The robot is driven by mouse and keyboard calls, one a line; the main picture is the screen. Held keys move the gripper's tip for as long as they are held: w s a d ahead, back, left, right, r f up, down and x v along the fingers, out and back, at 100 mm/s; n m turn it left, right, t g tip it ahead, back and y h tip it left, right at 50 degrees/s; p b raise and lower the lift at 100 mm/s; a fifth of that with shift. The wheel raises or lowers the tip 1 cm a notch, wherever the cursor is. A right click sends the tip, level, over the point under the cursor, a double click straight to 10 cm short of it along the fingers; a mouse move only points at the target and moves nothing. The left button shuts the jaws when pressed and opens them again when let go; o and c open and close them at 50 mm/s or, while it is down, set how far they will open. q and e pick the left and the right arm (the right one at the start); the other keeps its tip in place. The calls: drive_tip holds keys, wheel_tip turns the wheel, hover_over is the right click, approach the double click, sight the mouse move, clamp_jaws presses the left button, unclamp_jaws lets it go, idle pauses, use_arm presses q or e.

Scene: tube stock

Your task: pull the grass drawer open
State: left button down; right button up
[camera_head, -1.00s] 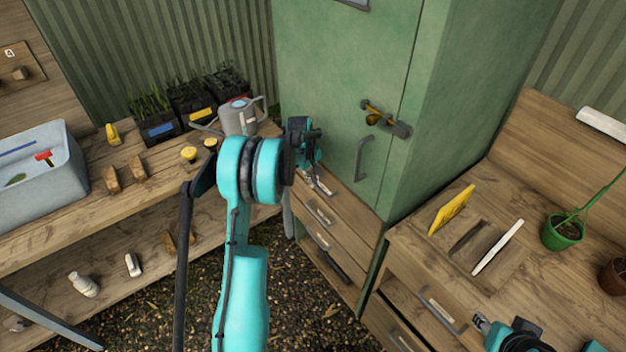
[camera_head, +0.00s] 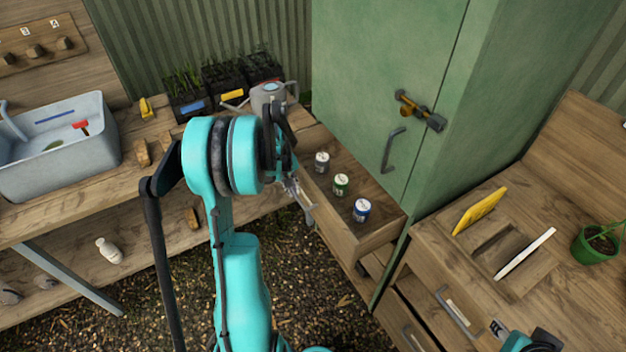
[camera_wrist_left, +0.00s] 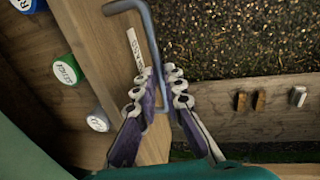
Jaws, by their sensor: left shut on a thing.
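The grass drawer (camera_head: 338,222) is the top drawer under the green cabinet and stands well out. Its label (camera_wrist_left: 136,50) reads GRASS in the left wrist view. Inside it stand a grey-lidded can (camera_head: 321,162), a green-lidded can (camera_head: 341,184) and a blue-lidded can (camera_head: 362,209). The drawer's metal handle (camera_wrist_left: 147,38) also shows in the head view (camera_head: 308,208). My left gripper (camera_wrist_left: 161,95) is shut on the handle, at the drawer's front. My right gripper (camera_head: 517,338) shows only in part at the bottom edge; its fingers are not clear.
The green cabinet (camera_head: 370,80) rises behind the drawer. A bench on the left bears a watering can (camera_head: 269,97), planters and a grey basin (camera_head: 58,150). A workbench (camera_head: 470,240) stands on the right. Gravel floor (camera_head: 300,285) lies clear before the drawer.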

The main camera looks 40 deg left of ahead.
use_arm(q)
drive_tip(key=s+a, duration=0.5)
drive_tip(key=s, duration=0.7)
drive_tip(key=c, duration=1.6)
unclamp_jaws()
drive_tip(key=shift+r, duration=0.1)
wheel_tip(320, 180, up, 12)
drive_tip(key=s, duration=0.2)
drive_tip(key=shift+a+f, duration=0.2)
drive_tip(key=shift+a, duration=0.25)
drive_tip(key=w+d+r+m+t+y, duration=0.1)
drive_tip(key=w+d+m, duration=0.1)
drive_tip(key=d, duration=0.5)
drive_tip(key=w+d+r+m, duration=0.1)
drive_tip(key=d+r+m, duration=0.1)
drive_tip(key=d, duration=0.4)
drive_tip(key=w+d+r+m+t+y, duration=0.1)
drive_tip(key=w+d+m, duration=0.15)
drive_tip(key=d, duration=0.45)
drive_tip(key=s+d+m+t, duration=0.1)
drive_tip(key=d+m, duration=0.2)
drive_tip(key=d, duration=0.4)
drive_tip(key=s+d+m+t+h, duration=0.1)
drive_tip(key=d+m, duration=0.3)
drive_tip(key=d, duration=0.4)
drive_tip(key=shift+s+d+f+t, duration=0.15)
drive_tip(key=shift+s+d+t, duration=0.05)
drive_tip(key=shift+s+t, duration=0.5)
